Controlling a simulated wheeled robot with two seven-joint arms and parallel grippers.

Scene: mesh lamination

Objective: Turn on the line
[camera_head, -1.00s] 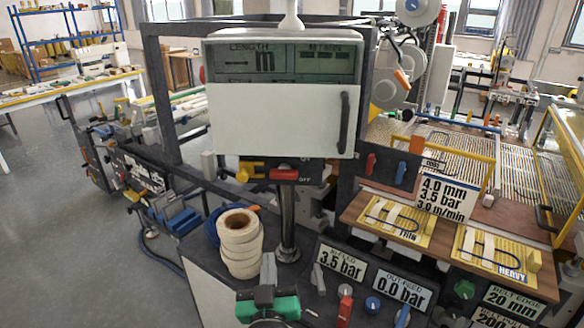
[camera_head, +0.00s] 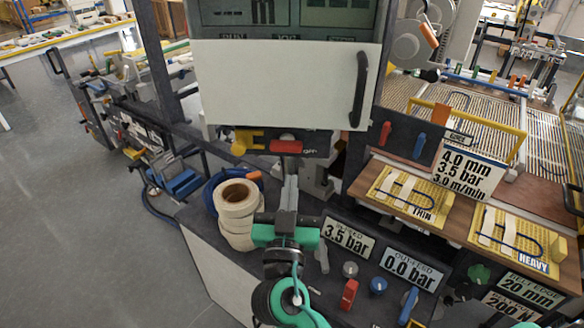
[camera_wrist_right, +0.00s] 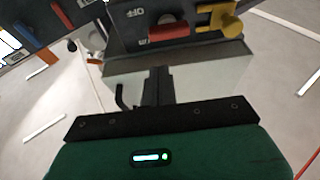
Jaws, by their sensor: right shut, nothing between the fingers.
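A red handle (camera_head: 286,147) lies horizontal on a dark switch box under the white-covered control cabinet (camera_head: 285,85). An OFF label is beside it. A yellow handle (camera_head: 247,141) sits just to its left. In the right wrist view, the red handle (camera_wrist_right: 168,32) and the yellow one (camera_wrist_right: 218,20) appear upside down, above the fingertips. My right gripper (camera_head: 290,182) is shut and empty, pointing up, below the red handle with a visible gap. The same fingers show in the right wrist view (camera_wrist_right: 158,72).
A stack of cream tape rolls (camera_head: 237,212) stands left of my right gripper. Red and blue levers (camera_head: 350,294) and knobs sit on the front panel to the right, with a 0.0 bar display (camera_head: 411,270). A black door handle (camera_head: 359,90) juts from the cabinet cover.

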